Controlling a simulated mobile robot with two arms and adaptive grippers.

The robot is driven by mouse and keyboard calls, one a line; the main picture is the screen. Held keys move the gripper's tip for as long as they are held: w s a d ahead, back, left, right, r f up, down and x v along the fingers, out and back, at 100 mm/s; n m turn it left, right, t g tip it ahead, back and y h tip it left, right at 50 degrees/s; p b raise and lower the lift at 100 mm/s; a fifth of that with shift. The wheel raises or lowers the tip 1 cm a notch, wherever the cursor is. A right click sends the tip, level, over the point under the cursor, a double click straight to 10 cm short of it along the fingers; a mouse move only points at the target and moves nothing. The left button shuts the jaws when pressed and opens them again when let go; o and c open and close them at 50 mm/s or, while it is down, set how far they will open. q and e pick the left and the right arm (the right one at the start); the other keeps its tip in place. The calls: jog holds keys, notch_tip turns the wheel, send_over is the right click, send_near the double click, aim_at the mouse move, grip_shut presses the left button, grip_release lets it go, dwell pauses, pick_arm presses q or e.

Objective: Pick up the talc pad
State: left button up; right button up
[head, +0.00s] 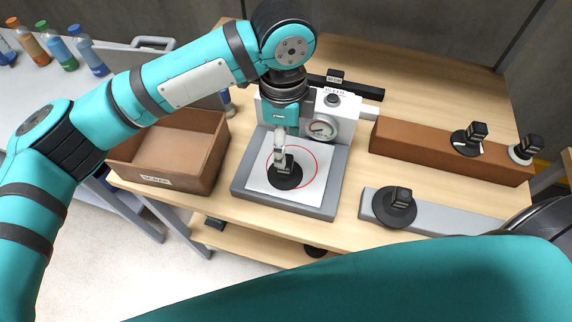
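I cannot tell for certain which piece is the talc pad; the labels are too small to read. A pad with a pale round base and black handle (520,154) stands at the right end of the brown block. A black disc with a block handle (285,179) rests on the white sheet with the red circle. My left gripper (281,158) points down at this disc's handle, its fingertips at or touching it. The finger gap is seen edge-on, so its grip is unclear. My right arm crosses the bottom of the view; its gripper is not visible.
Another black disc (396,210) sits on the grey bar (450,224), and one (468,141) on the brown block (420,150). A gauge device (322,127) stands behind the grey-framed plate (328,202). A brown open box (205,165) is at left. Bottles (88,50) stand far left.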

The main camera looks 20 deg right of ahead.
pick_arm(q)
jog(key=f, duration=0.1)
jog(key=w+f, duration=0.1)
jog(key=f, duration=0.1)
jog(key=shift+s+a+f+p, duration=0.15)
jog(key=shift+f+p, duration=0.15)
jog(key=shift+f, duration=0.05)
jog(key=shift+f+p, duration=0.3)
jog(key=shift+f, duration=0.05)
jog(key=f, duration=0.3)
jog(key=f+p, duration=0.1)
jog(key=shift+w+d+f, duration=0.15)
jog(key=shift+w+d, duration=0.05)
jog(key=shift+d, duration=0.15)
jog(key=c, duration=0.8)
grip_shut()
pick_arm(e)
jog(key=shift+t, duration=0.4)
jog(key=w+r, duration=0.2)
jog(key=w, duration=0.1)
jog(key=w+r, duration=0.1)
jog(key=shift+w+a, duration=0.15)
jog(key=shift+w, duration=0.1)
